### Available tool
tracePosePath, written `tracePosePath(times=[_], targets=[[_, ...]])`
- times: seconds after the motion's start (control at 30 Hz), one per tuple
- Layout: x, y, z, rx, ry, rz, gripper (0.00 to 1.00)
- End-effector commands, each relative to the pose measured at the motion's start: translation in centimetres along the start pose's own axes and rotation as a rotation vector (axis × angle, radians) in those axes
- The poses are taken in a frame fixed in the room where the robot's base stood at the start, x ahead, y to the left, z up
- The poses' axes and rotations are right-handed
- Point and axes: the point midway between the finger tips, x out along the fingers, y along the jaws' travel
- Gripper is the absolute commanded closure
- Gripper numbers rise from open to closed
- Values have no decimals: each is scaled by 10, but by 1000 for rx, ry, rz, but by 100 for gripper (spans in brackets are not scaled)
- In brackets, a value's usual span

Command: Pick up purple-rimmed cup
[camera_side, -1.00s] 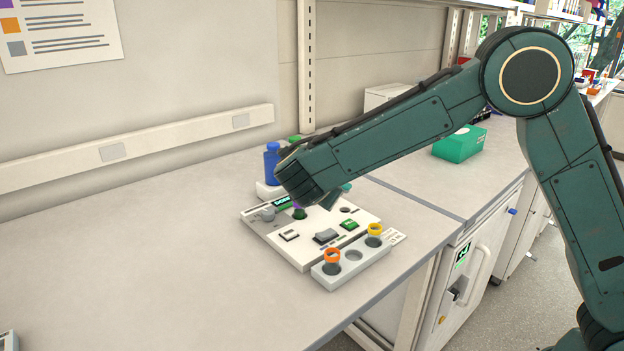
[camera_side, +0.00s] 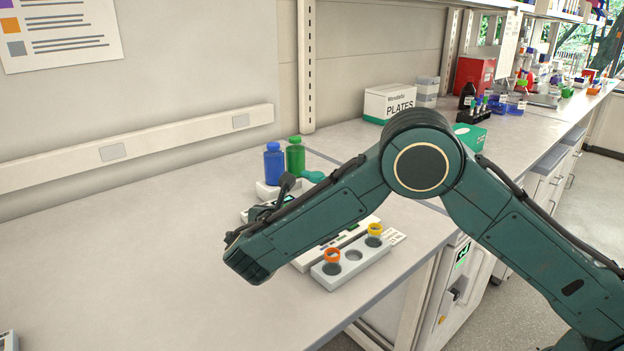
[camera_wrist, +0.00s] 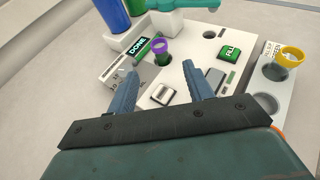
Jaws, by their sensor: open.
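The purple-rimmed cup (camera_wrist: 161,50) shows in the wrist view, standing upright at the white filling panel (camera_wrist: 204,50), beside a green DONE display. Something green shows inside or below its rim. My gripper (camera_wrist: 157,84) is open and empty; its two blue-grey fingers point toward the panel, with the cup beyond them and between their lines. The fingers are apart from the cup. In the side view my arm hides the cup and most of the panel.
A grey rack holds an orange-rimmed cup (camera_side: 332,256) and a yellow-rimmed cup (camera_side: 375,230), with an empty hole between them. Blue (camera_side: 274,163) and green (camera_side: 295,154) bottles stand behind the panel.

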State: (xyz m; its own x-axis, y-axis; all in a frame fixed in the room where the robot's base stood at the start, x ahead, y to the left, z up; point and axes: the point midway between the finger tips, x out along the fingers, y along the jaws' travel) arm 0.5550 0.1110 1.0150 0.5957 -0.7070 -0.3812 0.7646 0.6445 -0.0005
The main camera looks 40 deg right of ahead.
Motion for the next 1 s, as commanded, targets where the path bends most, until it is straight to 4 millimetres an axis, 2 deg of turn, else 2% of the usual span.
tracePosePath(times=[0.3, 0.43, 0.87, 1.0], targets=[[48, -1, 0, 1, 1, -4, 49], [63, -1, 0, 2, 2, -2, 49], [75, 0, -1, 1, 1, -1, 49], [85, 0, -1, 1, 2, -2, 49]])
